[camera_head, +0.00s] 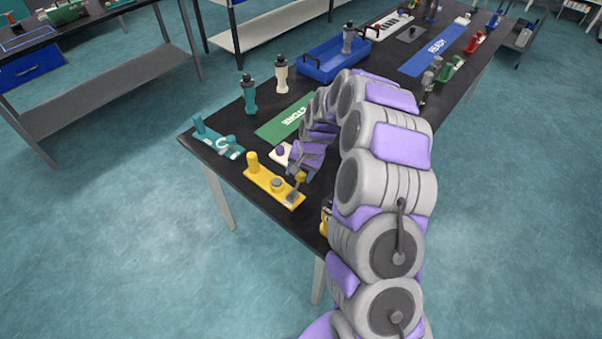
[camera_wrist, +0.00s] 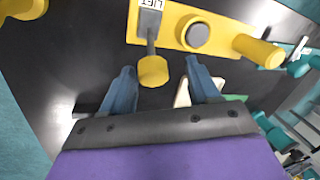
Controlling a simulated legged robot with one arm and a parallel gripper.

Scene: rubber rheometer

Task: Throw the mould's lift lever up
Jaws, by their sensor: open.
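The mould's lift lever (camera_wrist: 150,40) is a grey arm with a yellow knob (camera_wrist: 153,71), on a grey base marked LIFT (camera_wrist: 150,14). It stands on a yellow plate (camera_wrist: 172,30), which lies near the table's front corner in the head view (camera_head: 262,184). The plate also bears a round grey boss (camera_wrist: 195,34) and a yellow post (camera_wrist: 258,50). My gripper (camera_wrist: 162,82) is open, its two blue fingers spread on either side of the knob as seen from the wrist. I cannot tell whether either finger touches it. In the head view my gripper (camera_head: 300,172) is just above the lever end.
A teal fixture (camera_head: 217,140) lies left of the yellow plate. A green mat marked STORE (camera_head: 280,125), teal and white bottles (camera_head: 281,75), and a blue tray (camera_head: 315,68) are farther back. The black table's edge (camera_head: 215,168) is close to the plate.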

